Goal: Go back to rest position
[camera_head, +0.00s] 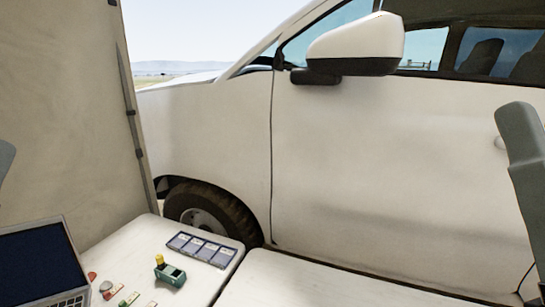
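Neither of my grippers is in view. A part of my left arm shows at the left edge, and a part of my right arm hangs at the right edge. Several small artifacts lie on the white table (205,289) at the lower left. A small teal item (171,276) has a yellow piece on or against it. A round grey item (105,286), a red item (92,276) and a green-and-white item (130,299) lie left of it. A flat dark blue tray (202,249) with several sections lies behind them.
An open laptop (40,265) stands at the lower left. A white car (380,170) with a mirror (356,45) stands close behind the tables. A beige panel (65,110) rises at the left. A second white surface (300,283) at the lower middle looks clear.

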